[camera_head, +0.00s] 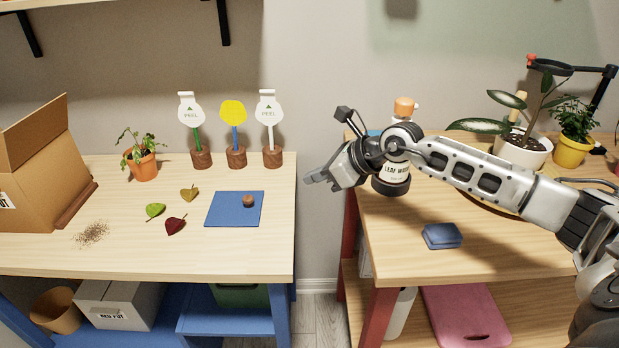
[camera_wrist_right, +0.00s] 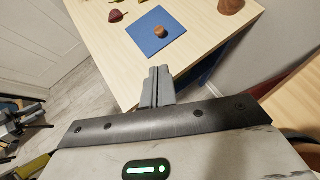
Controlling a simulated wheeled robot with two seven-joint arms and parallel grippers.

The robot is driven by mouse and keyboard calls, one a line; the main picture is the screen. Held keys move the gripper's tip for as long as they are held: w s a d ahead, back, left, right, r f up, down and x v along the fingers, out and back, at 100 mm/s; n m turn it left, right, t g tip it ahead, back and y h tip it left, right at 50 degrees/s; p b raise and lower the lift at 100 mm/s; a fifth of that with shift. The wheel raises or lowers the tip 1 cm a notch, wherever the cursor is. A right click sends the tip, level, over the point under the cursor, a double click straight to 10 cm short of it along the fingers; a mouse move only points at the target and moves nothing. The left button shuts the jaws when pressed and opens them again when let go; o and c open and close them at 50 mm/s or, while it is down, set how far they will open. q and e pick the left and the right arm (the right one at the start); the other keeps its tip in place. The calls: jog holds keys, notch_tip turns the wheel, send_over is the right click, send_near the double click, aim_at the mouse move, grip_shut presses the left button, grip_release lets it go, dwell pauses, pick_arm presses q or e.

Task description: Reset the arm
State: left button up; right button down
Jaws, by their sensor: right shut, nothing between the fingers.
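My right arm reaches in from the right over the right table, and my right gripper (camera_head: 318,180) hangs above the gap between the two tables. Its fingers are together with nothing between them. In the right wrist view the closed fingers (camera_wrist_right: 157,87) point at the edge of the left table. My left gripper is not in view.
The left table (camera_head: 255,260) holds a blue mat (camera_head: 222,215) with a brown ball-like item (camera_head: 249,200), several leaves, a potted plant (camera_head: 142,165) and a cardboard box (camera_head: 40,170). The right table (camera_head: 410,265) holds a blue block (camera_head: 442,236), a bottle (camera_head: 392,180) and plants.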

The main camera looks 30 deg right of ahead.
jog(key=s+a+f+m+t+y, duration=0.2)
jog(key=s+a+m+t+y, duration=0.15)
jog(key=a+m, duration=0.5)
jog(key=s+a+f+m+t+y, duration=0.2)
jog(key=s+a+m, duration=0.3)
jog(key=a+m, duration=0.3)
jog(key=s+f+m+g+h, duration=0.4)
jog(key=s+f+m+h, duration=0.4)
jog(key=s+f+m, duration=0.7)
jog(key=f+m, duration=0.1)
jog(key=m, duration=0.7)
jog(key=shift+a+m, duration=0.2)
jog(key=shift+m, duration=0.15)
